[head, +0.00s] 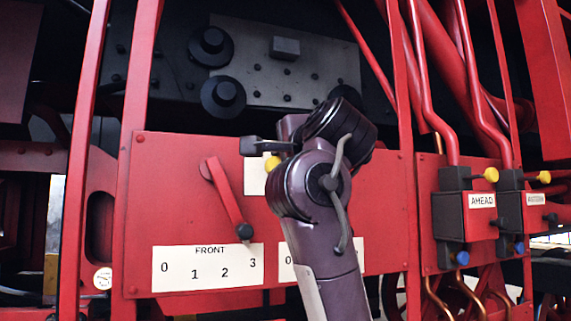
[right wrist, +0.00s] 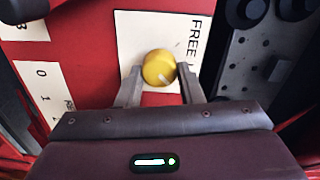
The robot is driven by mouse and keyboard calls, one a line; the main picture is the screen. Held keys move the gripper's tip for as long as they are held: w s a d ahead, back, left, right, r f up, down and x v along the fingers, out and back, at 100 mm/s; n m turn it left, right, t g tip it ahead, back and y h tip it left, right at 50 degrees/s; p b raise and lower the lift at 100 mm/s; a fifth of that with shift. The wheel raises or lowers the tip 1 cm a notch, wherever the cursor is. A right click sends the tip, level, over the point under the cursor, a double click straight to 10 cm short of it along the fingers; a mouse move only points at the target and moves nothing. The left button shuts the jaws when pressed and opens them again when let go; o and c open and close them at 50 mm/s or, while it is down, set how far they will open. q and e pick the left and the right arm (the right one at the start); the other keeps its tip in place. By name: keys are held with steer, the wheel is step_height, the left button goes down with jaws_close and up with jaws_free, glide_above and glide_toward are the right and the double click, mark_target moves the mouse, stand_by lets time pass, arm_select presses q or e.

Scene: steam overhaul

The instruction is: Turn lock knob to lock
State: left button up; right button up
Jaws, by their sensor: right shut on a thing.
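The lock knob is a round yellow knob (right wrist: 158,68) on a white label plate (right wrist: 133,38) on the red panel. The word FREE runs sideways along the plate's right side in the right wrist view. A short pale mark on the knob points to the lower right there. My right gripper (right wrist: 158,78) has one finger on each side of the knob and is shut on it. In the head view the knob (head: 272,163) shows just under the dark finger of my right gripper (head: 264,150); my arm hides most of the plate. My left gripper is not in view.
On the red panel, a red lever (head: 225,198) with a dark tip stands left of my arm, above a FRONT scale plate (head: 207,268). A second scale plate (head: 287,271) is partly hidden. Valve boxes marked AHEAD (head: 482,202) and red pipes stand at the right.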

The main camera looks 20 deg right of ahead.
steer(key=shift+r, duration=0.2)
steer(key=o, duration=0.8)
steer(key=shift+w, duration=0.1)
steer(key=shift+o, duration=1)
steer(key=shift+w+a+f, duration=0.15)
steer(key=shift+w+a, duration=0.05)
steer(key=shift+w, duration=0.05)
steer(key=s+b, duration=0.4)
steer(key=s, duration=0.3)
steer(key=shift+s+b, duration=0.2)
steer(key=shift+b, duration=0.1)
steer(key=shift+w, duration=0.1)
